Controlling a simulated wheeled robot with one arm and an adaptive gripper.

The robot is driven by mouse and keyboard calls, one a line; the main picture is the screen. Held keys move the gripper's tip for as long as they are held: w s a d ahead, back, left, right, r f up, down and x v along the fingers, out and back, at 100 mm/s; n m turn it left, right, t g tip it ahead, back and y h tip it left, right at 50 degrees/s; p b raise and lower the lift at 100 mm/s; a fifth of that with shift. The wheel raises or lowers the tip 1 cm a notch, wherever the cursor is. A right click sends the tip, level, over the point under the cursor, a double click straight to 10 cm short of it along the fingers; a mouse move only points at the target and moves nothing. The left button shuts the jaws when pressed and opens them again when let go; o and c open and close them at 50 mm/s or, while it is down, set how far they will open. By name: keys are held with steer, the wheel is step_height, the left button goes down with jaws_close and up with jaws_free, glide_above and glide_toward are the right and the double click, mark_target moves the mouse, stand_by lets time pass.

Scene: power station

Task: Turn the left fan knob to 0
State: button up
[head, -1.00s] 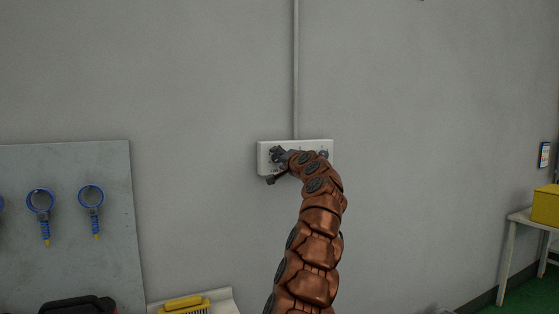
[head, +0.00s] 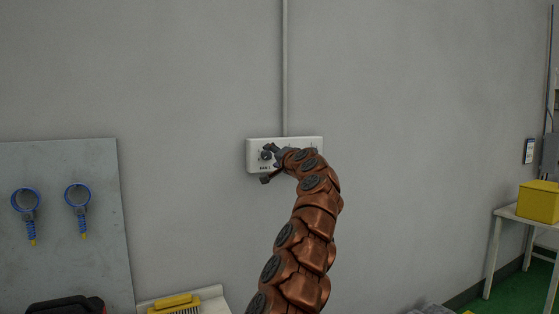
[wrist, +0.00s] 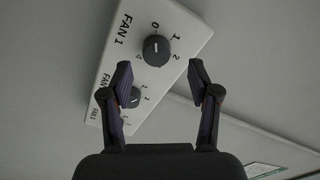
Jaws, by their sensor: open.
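The white fan panel (head: 312,141) is on the grey wall. Its left knob (head: 266,155) is dark and shows beside my gripper (head: 268,164). In the wrist view the left knob (wrist: 156,50) is round and black, by a "FAN 1" label and printed numbers 0, 1 and 2. Its white mark points roughly up in the picture, toward the 0 side; the exact setting is hard to tell. My gripper (wrist: 160,78) is open and empty, its fingertips below the left knob in the picture and apart from it. A second knob (wrist: 135,95) sits partly behind one finger.
A grey conduit (head: 285,70) runs up the wall from the panel. A yellow box (head: 538,203) stands on a white table (head: 510,212) at the right. The wall around the panel is clear.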

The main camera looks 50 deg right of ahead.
steer(key=shift+v, duration=1.9)
steer(key=shift+f, duration=0.15)
